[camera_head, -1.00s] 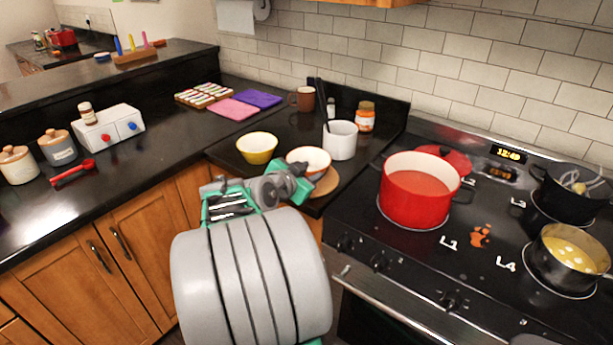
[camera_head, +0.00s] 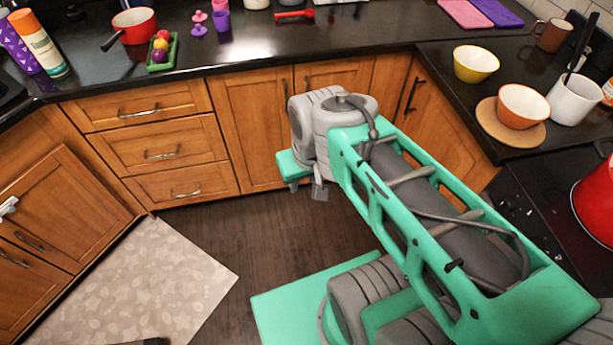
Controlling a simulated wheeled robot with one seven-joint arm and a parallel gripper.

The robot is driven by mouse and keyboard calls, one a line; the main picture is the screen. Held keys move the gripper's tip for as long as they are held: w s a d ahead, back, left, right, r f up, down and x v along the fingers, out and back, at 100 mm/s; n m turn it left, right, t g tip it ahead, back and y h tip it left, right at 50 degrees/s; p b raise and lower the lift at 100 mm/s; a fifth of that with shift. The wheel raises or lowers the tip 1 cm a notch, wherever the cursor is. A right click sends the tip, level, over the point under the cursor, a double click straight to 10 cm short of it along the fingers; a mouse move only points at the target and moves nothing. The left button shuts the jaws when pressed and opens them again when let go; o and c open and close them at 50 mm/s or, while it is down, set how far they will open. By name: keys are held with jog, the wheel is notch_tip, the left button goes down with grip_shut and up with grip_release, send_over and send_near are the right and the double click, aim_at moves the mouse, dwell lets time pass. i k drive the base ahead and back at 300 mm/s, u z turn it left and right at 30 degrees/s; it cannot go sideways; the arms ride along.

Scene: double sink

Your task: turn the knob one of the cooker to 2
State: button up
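The cooker (camera_head: 560,195) shows only in part at the right edge, as a black top with a dark front. Small dark knobs (camera_head: 508,197) sit along its front edge. They are too small for me to read any number or setting, and I cannot tell which is knob one. My arm reaches from the lower right to the upper left, across the floor in front of the cabinets. My gripper (camera_head: 308,188) seems to be the small grey parts below the arm's far end, mostly hidden. It is well left of the cooker and apart from it. I cannot make out its fingers.
A red pot (camera_head: 597,207) stands on the cooker. An orange-and-white bowl (camera_head: 523,104) on a round board, a yellow bowl (camera_head: 475,62) and a white container (camera_head: 574,100) stand on the corner counter. Wooden cabinets (camera_head: 245,130) line the back. Floor is open left of my arm, with a pale mat (camera_head: 150,285).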

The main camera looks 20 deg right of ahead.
aim_at(507, 204)
jog(key=z, duration=1.85)
jog(key=k, duration=1.25)
jog(key=u, duration=1.15)
jog(key=i, duration=0.95)
jog(key=u, duration=0.1)
